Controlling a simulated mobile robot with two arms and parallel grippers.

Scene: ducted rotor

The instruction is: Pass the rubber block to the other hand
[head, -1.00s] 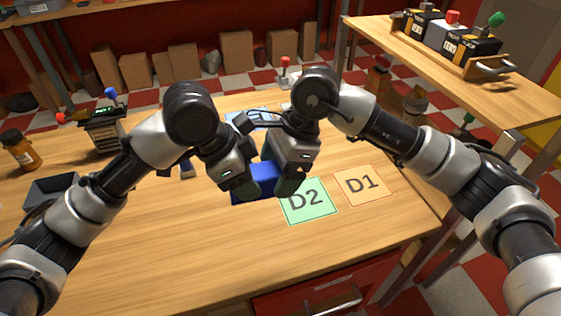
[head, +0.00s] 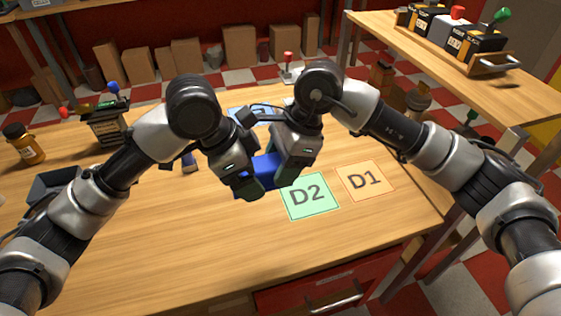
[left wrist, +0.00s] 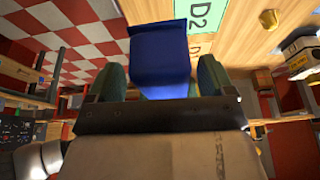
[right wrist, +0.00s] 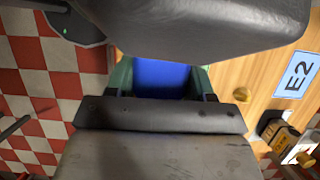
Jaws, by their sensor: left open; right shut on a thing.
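The rubber block is blue (head: 264,172) and is held above the table between my two grippers in the head view. My right gripper (right wrist: 161,78) is shut on it, with a green finger against each side in the right wrist view. My left gripper (left wrist: 161,82) is open. Its fingers stand on either side of the block's other end in the left wrist view (left wrist: 160,52), with a narrow gap on each side. The grippers hide parts of the block in the head view.
A green D2 mat (head: 308,195) and an orange D1 mat (head: 365,181) lie on the wooden table (head: 190,240) right of the grippers. A dark bin (head: 55,186), a brown bottle (head: 25,144) and a black device (head: 107,122) stand at left. The table's front is clear.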

